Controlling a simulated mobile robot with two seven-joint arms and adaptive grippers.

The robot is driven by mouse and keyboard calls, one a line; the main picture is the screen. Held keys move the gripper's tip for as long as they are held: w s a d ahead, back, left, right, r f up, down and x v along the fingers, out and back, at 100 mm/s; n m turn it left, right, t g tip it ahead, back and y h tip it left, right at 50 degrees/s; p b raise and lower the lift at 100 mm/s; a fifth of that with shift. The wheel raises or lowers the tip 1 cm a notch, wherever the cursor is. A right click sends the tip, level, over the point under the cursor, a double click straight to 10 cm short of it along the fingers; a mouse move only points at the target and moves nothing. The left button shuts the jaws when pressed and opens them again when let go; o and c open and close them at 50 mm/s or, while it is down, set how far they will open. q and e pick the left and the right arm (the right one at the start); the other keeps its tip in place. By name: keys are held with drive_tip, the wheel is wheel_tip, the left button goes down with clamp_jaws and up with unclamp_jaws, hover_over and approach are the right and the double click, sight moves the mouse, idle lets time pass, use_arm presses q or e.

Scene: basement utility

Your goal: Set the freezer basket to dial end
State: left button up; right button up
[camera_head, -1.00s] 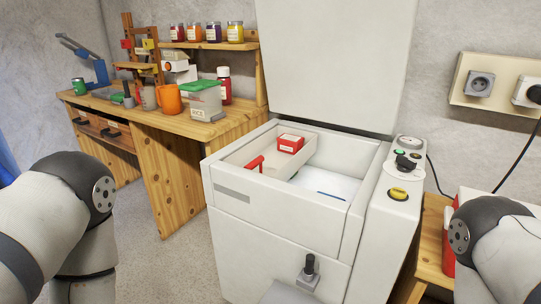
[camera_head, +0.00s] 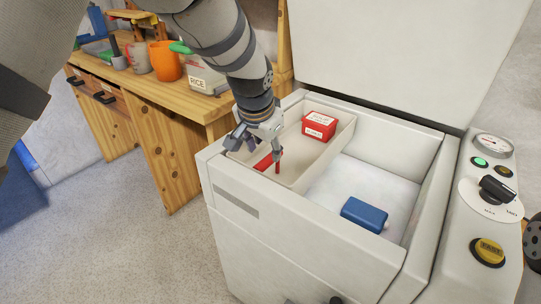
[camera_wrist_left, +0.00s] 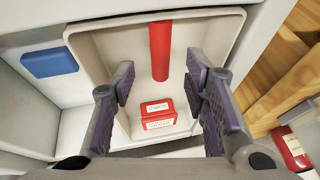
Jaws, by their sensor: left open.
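The cream freezer basket (camera_head: 328,157) sits at the left end of the open chest freezer (camera_head: 300,245), away from the dial (camera_head: 494,190) on the right-hand panel. A red handle bar (camera_head: 264,163) is at the basket's near side, and a red box (camera_head: 319,125) lies inside it. My left gripper (camera_head: 255,155) points down at the handle, open, with a finger to either side. In the left wrist view, the handle (camera_wrist_left: 160,50) runs lengthwise between the open fingers (camera_wrist_left: 160,88), with no clear contact. My right gripper is out of view.
A blue pack (camera_head: 365,214) lies on the freezer floor right of the basket, where the space is otherwise clear. The raised lid (camera_head: 400,60) stands behind. A wooden bench (camera_head: 190,110) with jars and tools is at the left.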

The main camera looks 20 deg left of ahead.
sight(268, 158)
use_arm(q)
drive_tip(key=x, duration=0.5)
drive_tip(key=shift+w+f+b, duration=0.2)
drive_tip(key=shift+f+b, duration=0.1)
drive_tip(key=shift+b, duration=0.05)
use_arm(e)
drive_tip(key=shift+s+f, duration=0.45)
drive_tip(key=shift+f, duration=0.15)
use_arm(q)
clamp_jaws()
